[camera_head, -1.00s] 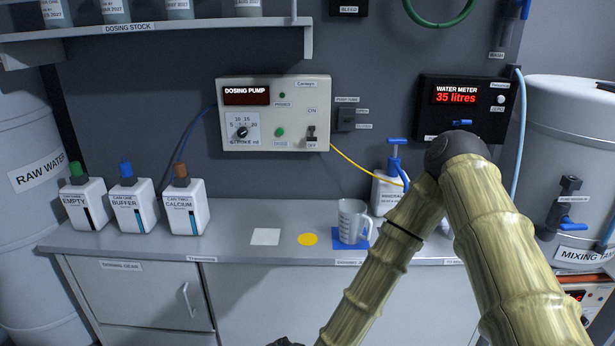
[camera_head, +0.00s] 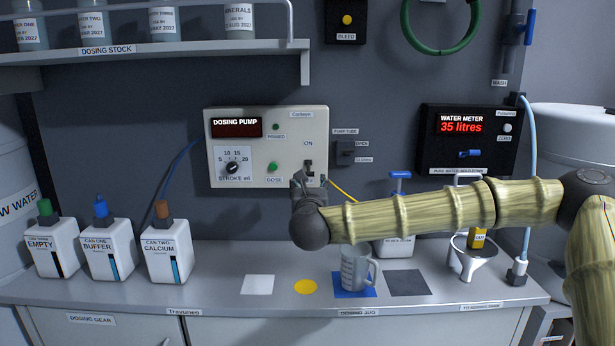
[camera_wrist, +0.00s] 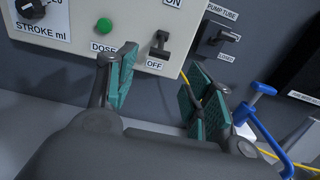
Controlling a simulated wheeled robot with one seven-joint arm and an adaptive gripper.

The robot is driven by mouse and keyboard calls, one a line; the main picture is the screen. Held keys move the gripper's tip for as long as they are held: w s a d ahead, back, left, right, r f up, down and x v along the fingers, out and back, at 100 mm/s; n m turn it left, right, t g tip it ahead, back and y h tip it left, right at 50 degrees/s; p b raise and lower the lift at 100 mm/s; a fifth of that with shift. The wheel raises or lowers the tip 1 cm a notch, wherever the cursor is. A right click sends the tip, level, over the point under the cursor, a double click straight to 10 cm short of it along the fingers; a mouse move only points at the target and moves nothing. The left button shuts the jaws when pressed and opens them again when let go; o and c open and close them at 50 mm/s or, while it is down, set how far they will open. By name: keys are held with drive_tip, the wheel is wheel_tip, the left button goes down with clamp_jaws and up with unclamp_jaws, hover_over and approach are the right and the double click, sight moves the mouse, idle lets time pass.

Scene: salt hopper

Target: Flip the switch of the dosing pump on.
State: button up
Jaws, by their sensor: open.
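The dosing pump (camera_head: 285,150) is a pale box on the back wall with a dark display. Its small dark switch (camera_head: 308,166) is at the lower right of its face, under the ON label. In the wrist view the switch (camera_wrist: 160,44) shows above the OFF label; I cannot tell for sure which way its lever points. My gripper (camera_head: 308,184) is just below the switch in the head view, partly hidden by my wrist. In the wrist view my gripper (camera_wrist: 160,88) is open and empty, its green-padded fingers spread below and either side of the switch, apparently not touching it.
The pump tube lever (camera_head: 345,152) is close right of the pump, with a yellow tube below. A jug (camera_head: 355,268) stands on a blue mat under my arm. The water meter (camera_head: 465,140) is further right. Several cans line the bench's left.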

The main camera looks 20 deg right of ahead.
sight(309, 175)
drive_tip(key=p+x, duration=0.3)
drive_tip(key=x, duration=0.7)
drive_tip(key=shift+f, duration=0.1)
drive_tip(key=c, duration=1)
